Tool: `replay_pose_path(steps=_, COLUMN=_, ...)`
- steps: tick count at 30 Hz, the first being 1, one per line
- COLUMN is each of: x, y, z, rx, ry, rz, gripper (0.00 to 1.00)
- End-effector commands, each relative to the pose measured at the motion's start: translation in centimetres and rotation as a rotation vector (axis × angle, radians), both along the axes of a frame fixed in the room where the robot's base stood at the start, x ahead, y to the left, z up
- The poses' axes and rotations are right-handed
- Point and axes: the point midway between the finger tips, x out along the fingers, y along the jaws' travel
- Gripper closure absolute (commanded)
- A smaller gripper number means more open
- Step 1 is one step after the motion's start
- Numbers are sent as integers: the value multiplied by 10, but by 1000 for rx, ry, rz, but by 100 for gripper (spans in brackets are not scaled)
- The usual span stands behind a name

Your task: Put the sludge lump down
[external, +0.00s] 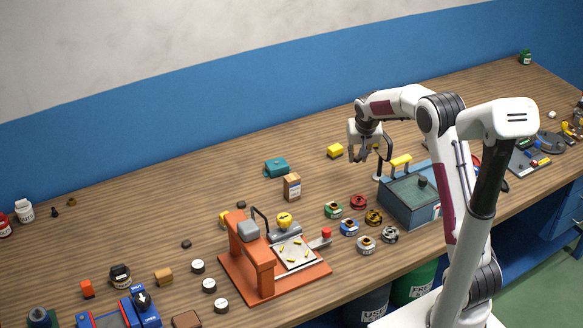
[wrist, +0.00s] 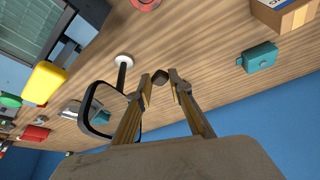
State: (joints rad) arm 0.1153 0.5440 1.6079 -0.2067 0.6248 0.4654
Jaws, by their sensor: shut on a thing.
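My gripper (external: 361,158) is held above the far middle part of the wooden bench, fingers pointing down. In the wrist view its two fingertips (wrist: 160,78) close on a small dark brown lump (wrist: 160,73), which appears to be the sludge lump. The lump shows between the tips against the bare wood; how high it is above the bench is hard to tell. In the external view the lump is too small to make out at the fingers.
A teal box (external: 277,167), a yellow block (external: 335,151) and a carton (external: 292,187) stand left of my gripper. A grey-teal tank (external: 405,205) is at right. Coloured rings and an orange press (external: 262,275) are nearer.

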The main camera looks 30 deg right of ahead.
Motion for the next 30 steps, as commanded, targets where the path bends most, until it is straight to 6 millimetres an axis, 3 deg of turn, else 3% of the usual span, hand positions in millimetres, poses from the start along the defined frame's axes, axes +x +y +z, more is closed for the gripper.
replay_pose_path(steps=11, x=0, y=1, z=0, rx=0, ry=0, rz=1, gripper=90)
replay_pose_path(steps=17, x=2, y=14, z=-2, rx=-1, ry=2, rz=22, gripper=90)
replay_pose_path(steps=23, x=20, y=49, z=7, rx=-3, ry=0, rz=66, gripper=90)
replay_pose_path(steps=30, x=45, y=117, z=36, rx=-5, ry=-1, rz=229, gripper=90)
